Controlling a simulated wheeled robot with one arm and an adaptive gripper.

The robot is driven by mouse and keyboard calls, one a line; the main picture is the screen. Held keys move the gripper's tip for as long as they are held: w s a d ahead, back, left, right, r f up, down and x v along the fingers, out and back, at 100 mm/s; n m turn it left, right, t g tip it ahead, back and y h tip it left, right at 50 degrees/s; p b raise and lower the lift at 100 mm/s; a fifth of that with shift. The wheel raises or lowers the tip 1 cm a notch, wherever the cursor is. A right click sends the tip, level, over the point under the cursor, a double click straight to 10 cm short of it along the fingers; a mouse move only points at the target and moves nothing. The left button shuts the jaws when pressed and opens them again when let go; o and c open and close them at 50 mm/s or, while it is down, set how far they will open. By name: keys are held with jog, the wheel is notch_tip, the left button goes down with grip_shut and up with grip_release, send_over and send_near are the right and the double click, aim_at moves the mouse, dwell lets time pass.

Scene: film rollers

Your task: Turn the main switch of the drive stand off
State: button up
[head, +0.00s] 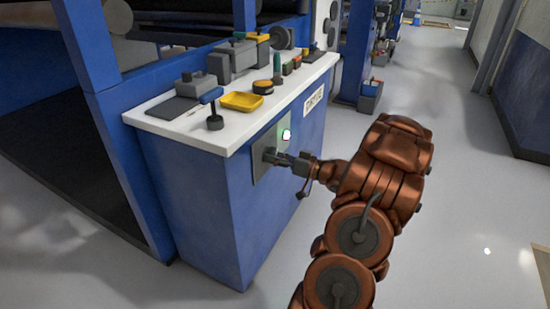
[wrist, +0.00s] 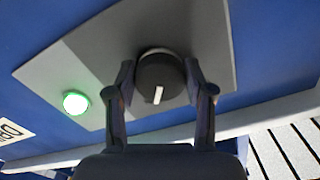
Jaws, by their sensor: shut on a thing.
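The drive stand (head: 205,205) is a blue cabinet with a white top. A grey switch plate (head: 262,172) is on its right-hand face. The main switch (wrist: 158,68) is a round dark knob with a white mark, which points down and slightly left in the wrist view. A green lamp (wrist: 75,102) beside it is lit; it also shows in the head view (head: 286,134). My gripper (wrist: 159,84) is shut on the knob, one finger at each side. In the head view my gripper (head: 274,156) partly hides the knob.
The white top (head: 165,128) carries a yellow tray (head: 241,101), a blue-handled tool (head: 212,110) and several other small items. A label plate (head: 313,100) is near the top edge. Open grey floor (head: 455,200) lies to the right, with a blue-and-white wall beyond.

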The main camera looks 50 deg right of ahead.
jog(key=shift+n, duration=0.4)
jog(key=shift+c, duration=0.3)
jog(key=shift+f+n, duration=0.1)
jog(key=shift+n, duration=0.9)
jog(key=n+b, duration=0.2)
jog(key=n, duration=0.1)
jog(key=shift+d+n, duration=0.1)
jog(key=shift+n, duration=0.3)
jog(key=n+b, duration=0.2)
jog(key=n, duration=0.2)
jog(key=shift+f+b, duration=0.1)
jog(key=shift+b, duration=0.2)
jog(key=shift+d+r+n+b, duration=0.1)
jog(key=shift+n+b, duration=0.45)
jog(key=shift+n, duration=0.25)
jog(key=shift+d+r+n+b, duration=0.1)
jog(key=shift+n+b, duration=0.4)
jog(key=shift+n, duration=0.3)
jog(key=o, duration=1.2)
jog(key=shift+c, duration=0.2)
